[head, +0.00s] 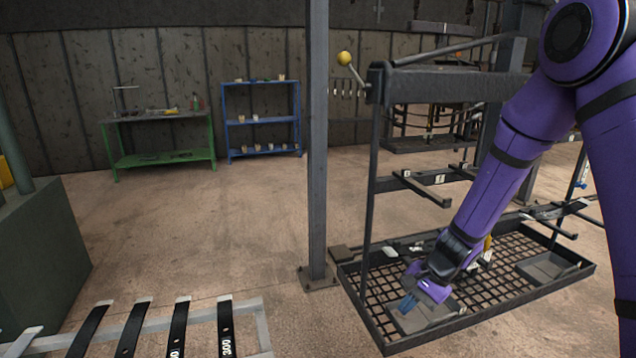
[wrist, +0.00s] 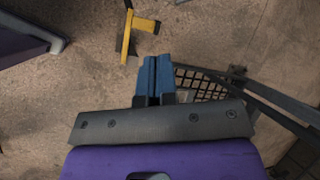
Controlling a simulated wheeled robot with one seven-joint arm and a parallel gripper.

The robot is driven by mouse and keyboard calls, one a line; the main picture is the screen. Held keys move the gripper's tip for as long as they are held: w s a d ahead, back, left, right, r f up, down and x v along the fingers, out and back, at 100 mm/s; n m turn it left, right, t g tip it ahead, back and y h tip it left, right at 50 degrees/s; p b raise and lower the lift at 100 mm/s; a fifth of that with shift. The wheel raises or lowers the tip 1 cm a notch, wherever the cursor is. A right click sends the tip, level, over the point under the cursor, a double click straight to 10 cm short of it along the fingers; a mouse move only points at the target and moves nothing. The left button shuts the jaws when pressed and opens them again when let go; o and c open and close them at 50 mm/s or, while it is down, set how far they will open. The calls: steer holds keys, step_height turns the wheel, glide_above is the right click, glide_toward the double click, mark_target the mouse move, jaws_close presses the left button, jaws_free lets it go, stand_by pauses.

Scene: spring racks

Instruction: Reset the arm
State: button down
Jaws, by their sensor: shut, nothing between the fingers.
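My purple arm reaches down from the upper right in the head view. My gripper (head: 408,303) has blue fingertips and hangs over the front of the black mesh tray at the base of the rack (head: 450,88). The wrist view shows the gripper (wrist: 155,80) with its two blue fingers together and nothing between them. Whether the fingertips touch the tray cannot be told.
A grey post (head: 318,150) stands left of the rack. The mesh tray (head: 378,338) has a raised rim. A rack of black strips (head: 180,325) lies front left. A green bench (head: 160,157) and a blue shelf (head: 262,120) stand by the wall. The floor between is clear.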

steer(key=s+d+r+n+t+h, duration=0.1)
steer(key=s+d+r+n, duration=0.2)
steer(key=r, duration=0.7)
steer(key=s+r+n+t+h, duration=0.15)
steer(key=s+r, duration=0.25)
steer(key=r, duration=0.6)
steer(key=s+d+r+n+t+h, duration=0.1)
steer(key=s+d+r+n, duration=0.1)
steer(key=s+r, duration=0.4)
steer(key=s+d+r+n+t+h, duration=0.2)
steer(key=s+d+r, duration=0.3)
steer(key=s, duration=0.6)
steer(key=shift+d+r, duration=0.2)
steer(key=shift+r, duration=0.65)
steer(key=shift+d+h, duration=0.15)
steer(key=shift+h, duration=0.1)
